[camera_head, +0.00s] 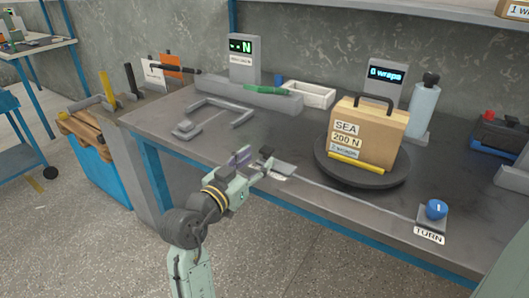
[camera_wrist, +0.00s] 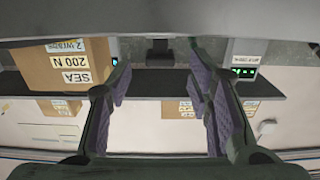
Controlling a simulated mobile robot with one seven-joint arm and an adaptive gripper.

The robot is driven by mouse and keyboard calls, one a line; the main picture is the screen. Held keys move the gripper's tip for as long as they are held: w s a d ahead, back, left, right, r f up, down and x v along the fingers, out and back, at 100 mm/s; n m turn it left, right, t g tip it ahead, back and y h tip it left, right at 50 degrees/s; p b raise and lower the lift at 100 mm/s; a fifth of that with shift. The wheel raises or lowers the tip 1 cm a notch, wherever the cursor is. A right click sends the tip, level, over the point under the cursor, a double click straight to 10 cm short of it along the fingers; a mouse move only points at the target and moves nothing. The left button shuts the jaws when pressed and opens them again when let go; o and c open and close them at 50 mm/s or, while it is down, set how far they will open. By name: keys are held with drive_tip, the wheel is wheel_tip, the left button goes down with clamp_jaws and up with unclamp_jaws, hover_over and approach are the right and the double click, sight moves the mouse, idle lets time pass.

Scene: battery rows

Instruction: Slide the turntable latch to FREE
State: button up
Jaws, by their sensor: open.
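A carton (camera_head: 366,138) with a dark handle and labels reading SEA and 200 N stands on the round dark turntable (camera_head: 350,178). A small grey plate (camera_head: 284,168) with a pale label sits at the bench's front, left of the turntable; it appears to be the latch, but its setting is unreadable. My gripper (camera_head: 254,156) is open and empty beside this plate, just to its left; I cannot tell whether they touch. In the wrist view, the purple-padded fingers (camera_wrist: 165,85) are spread apart.
A blue TURN button (camera_head: 436,209) stands at the front right. A white bin (camera_head: 307,95), grey block (camera_head: 250,92) and grey frame (camera_head: 214,112) lie on the bench. The front bench strip is mostly clear.

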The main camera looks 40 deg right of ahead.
drive_tip(key=v, duration=0.6)
drive_tip(key=shift+a, duration=0.25)
drive_tip(key=shift+s, duration=0.1)
